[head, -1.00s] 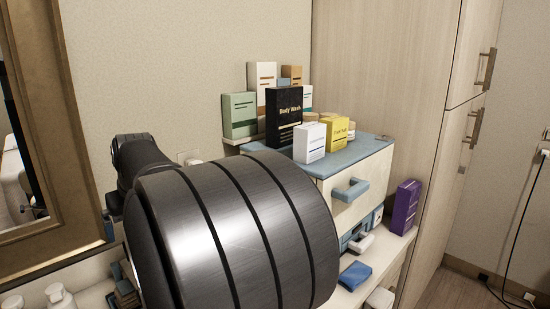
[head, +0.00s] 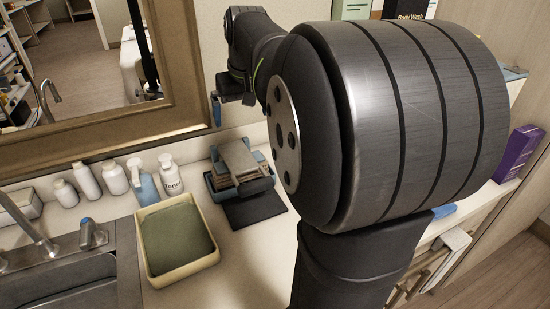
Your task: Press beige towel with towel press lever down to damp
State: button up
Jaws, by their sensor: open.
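The towel press (head: 238,160) stands on the counter near the wall. It has a blue-grey body with grey-beige slabs on top and a dark part at its front. I cannot make out which part is the lever, or whether a beige towel is in it. A dark flat mat (head: 255,208) lies in front of the press. My gripper (head: 232,100) is small and partly dark in the picture, up by the mirror frame. It is above and apart from the press, open, with nothing visible in it.
A cream tray (head: 150,277) with an olive-green cloth or pad stands left of the press. Several bottles (head: 115,178) line the wall. A sink (head: 70,290) with a faucet (head: 40,240) is at left. A purple box (head: 518,153) is at right. My arm hides much of the right side.

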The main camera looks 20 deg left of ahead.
aim_at(256, 183)
jog(key=s+d+g+h, duration=0.2)
jog(key=s+d, duration=0.2)
notch_tip(256, 183, down, 18)
jog(key=shift+d+r, duration=0.1)
dwell(0.3)
